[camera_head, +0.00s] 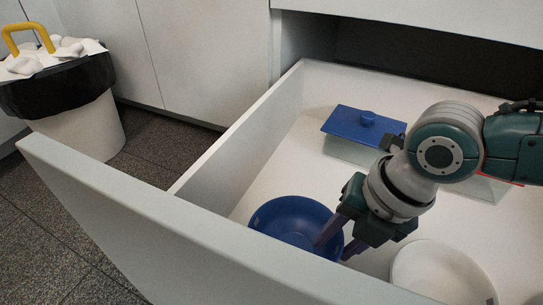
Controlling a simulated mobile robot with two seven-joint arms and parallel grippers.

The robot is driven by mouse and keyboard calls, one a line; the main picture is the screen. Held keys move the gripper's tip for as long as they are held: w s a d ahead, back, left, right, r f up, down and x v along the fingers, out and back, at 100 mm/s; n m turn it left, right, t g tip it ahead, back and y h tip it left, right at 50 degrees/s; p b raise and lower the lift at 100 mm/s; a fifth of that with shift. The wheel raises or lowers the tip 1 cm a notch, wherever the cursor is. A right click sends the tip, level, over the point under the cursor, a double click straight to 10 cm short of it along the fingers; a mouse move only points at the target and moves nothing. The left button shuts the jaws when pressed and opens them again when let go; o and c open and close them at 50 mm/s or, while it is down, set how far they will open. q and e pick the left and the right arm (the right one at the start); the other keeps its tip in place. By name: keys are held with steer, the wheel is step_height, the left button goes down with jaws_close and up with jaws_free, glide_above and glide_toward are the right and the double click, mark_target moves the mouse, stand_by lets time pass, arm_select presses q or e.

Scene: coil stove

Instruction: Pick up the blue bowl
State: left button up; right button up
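The blue bowl (285,215) sits upright in the near part of the open white drawer, close to its front panel. My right gripper (334,246) reaches in from the right, over the bowl's right side. Its two dark purple fingers are apart; one is over the inside of the bowl and the other is at or just outside the right rim. I cannot tell whether either finger touches the bowl. The bowl's lower front is hidden by the drawer's front panel. My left gripper is not in view.
The drawer's front panel (130,215) and left wall (245,135) rise around the bowl. A glass container with a blue lid (350,125) stands farther back, partly behind my arm. A white bowl (440,272) is at the near right. A trash bin (80,130) stands outside, left.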

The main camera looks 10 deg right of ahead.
jaws_close()
stand_by(0.6)
